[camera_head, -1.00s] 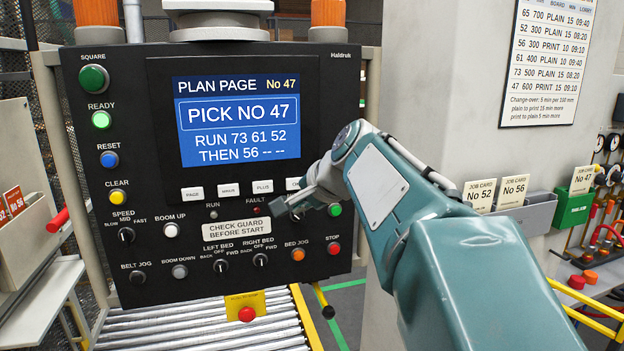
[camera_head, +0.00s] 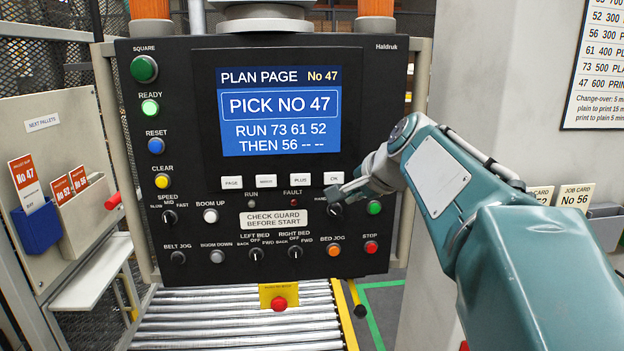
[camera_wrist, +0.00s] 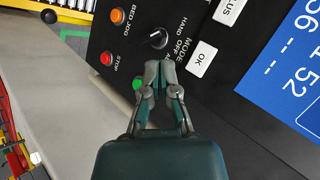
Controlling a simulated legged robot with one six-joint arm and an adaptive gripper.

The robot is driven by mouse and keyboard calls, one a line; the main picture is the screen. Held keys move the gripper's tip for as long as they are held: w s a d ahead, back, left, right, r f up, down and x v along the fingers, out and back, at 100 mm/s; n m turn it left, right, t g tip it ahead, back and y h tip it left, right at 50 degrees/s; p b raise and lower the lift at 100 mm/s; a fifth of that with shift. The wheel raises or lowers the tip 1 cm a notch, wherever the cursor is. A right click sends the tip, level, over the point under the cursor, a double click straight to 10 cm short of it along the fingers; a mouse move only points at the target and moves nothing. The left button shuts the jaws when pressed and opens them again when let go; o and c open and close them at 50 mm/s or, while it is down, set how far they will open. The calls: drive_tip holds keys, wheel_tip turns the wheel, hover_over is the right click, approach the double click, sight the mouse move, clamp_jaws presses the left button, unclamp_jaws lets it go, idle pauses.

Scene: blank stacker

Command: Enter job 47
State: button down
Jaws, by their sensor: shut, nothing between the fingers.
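The control panel screen (camera_head: 280,110) reads "PLAN PAGE No 47", "PICK NO 47", "RUN 73 61 52 THEN 56". Below it are the white PAGE (camera_head: 231,183), MINUS (camera_head: 266,181), PLUS (camera_head: 300,180) and OK (camera_head: 333,178) keys. My gripper (camera_head: 342,194) is shut and empty, just below the OK key and near the mode knob (camera_head: 335,211). In the wrist view, the shut fingertips (camera_wrist: 158,66) point towards the mode knob (camera_wrist: 157,39), with the OK key (camera_wrist: 202,58) to their right. I cannot tell whether they touch the panel.
The green button (camera_wrist: 139,84) is close to my fingers, with STOP (camera_head: 371,247) and BED JOG (camera_head: 334,250) below. At left, a No 47 ticket (camera_head: 28,180) stands in a blue pocket (camera_head: 38,228). Rollers (camera_head: 220,330) lie below the panel.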

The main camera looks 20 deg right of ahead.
sight(334, 178)
drive_tip(key=shift+w+d, duration=0.15)
drive_tip(key=shift+w, duration=2.45)
drive_tip(key=shift+a, duration=0.3)
drive_tip(key=shift+w+d+r, duration=0.1)
drive_tip(key=shift+w+d, duration=0.25)
drive_tip(key=shift+d, duration=0.05)
